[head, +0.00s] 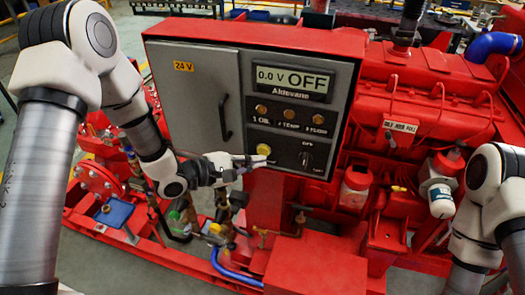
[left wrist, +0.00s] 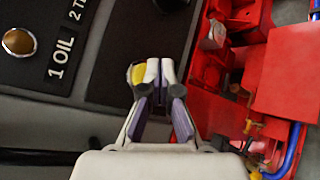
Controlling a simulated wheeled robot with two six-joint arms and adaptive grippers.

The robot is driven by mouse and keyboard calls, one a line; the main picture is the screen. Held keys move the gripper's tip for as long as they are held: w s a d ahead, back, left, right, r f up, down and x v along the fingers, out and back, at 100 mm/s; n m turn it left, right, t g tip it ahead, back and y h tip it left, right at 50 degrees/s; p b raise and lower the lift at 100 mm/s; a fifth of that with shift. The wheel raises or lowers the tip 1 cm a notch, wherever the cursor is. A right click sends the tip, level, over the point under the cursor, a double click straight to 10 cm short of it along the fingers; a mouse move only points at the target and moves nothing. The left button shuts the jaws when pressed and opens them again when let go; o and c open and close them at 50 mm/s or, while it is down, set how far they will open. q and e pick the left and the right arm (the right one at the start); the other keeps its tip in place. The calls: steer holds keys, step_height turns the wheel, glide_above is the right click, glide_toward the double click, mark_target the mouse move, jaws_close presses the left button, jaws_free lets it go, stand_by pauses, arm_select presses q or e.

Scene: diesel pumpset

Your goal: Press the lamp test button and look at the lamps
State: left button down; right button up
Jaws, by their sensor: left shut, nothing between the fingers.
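The red control box with a grey front (head: 345,75) shows a display (head: 290,82) reading "0.0 V OFF". Below it are three dull amber lamps, labelled 1 OIL (head: 261,109), 2 TEMP (head: 289,113) and a third (head: 318,119); none looks brightly lit. A yellow button (head: 263,149) sits on the lower black panel. My left gripper (head: 268,161) is shut and empty, its tips just below the button in the head view. In the left wrist view, the button (left wrist: 137,74) is partly hidden behind the fingertips (left wrist: 160,70); I cannot tell whether they touch it. My right gripper is out of view.
A rotary switch (head: 305,158) marked OFF is right of the button. A grey door (head: 195,100) with a dark handle is on the left. The red engine (head: 430,90) stands at right. Pipework and a blue hose (head: 235,272) lie below the box.

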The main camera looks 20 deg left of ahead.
arm_select(q)
steer(key=shift+s, duration=0.1)
steer(key=s, duration=0.4)
steer(key=shift+s+a+p, duration=0.1)
steer(key=shift+s+p, duration=0.25)
steer(key=shift+s, duration=0.05)
stand_by(0.6)
